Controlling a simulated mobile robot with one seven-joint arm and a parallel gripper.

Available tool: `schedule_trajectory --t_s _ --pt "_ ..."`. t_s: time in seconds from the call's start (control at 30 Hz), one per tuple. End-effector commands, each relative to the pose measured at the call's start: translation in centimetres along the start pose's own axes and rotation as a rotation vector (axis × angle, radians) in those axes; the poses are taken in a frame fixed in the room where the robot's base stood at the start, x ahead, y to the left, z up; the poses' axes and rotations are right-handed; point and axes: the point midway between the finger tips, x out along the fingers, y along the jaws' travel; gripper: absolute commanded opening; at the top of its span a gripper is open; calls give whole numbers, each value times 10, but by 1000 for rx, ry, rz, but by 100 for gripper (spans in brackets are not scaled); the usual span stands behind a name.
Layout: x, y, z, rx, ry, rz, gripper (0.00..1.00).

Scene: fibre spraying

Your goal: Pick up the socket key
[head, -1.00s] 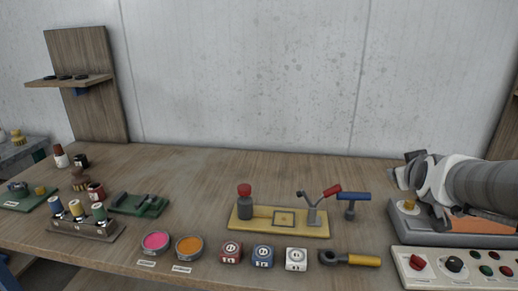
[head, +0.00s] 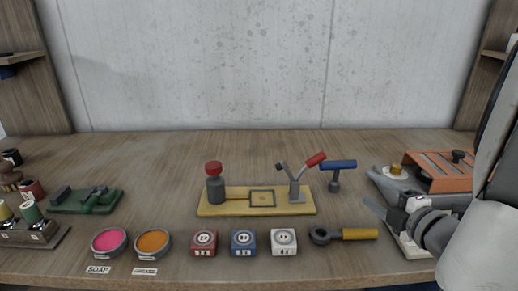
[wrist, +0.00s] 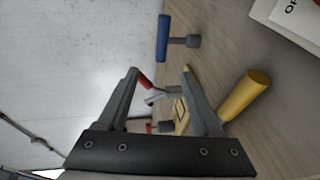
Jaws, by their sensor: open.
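The socket key, with a blue T-shaped handle (head: 338,164) and a grey shank, stands upright at the right of the yellow fixture board (head: 230,208). In the wrist view its blue handle (wrist: 163,38) lies beyond the fingertips, near the top. My gripper (head: 372,208) is to the right of and nearer than the key, apart from it, pointing left over the table. In the wrist view its two fingers (wrist: 160,70) are spread with nothing held between them. The lower end of the key is small and hard to make out.
A yellow-handled ring tool (head: 358,234) lies in front of the key, close to my gripper. The fixture's red-handled clamp (head: 316,160) is just left of the key. Red, blue and white blocks (head: 284,242) line the front. A grey-and-orange device (head: 440,176) stands right. Table behind the key is clear.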

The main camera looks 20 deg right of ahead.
Motion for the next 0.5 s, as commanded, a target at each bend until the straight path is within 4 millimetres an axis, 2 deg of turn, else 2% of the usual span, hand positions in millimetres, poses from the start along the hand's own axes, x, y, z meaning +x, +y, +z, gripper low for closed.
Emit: schedule_trajectory --t_s 0.17,0.47,0.5 --pt "3 2 -4 -3 20 -1 67" --pt "23 2 -5 -1 18 -4 67" --pt "34 -2 -5 -2 21 -3 67"
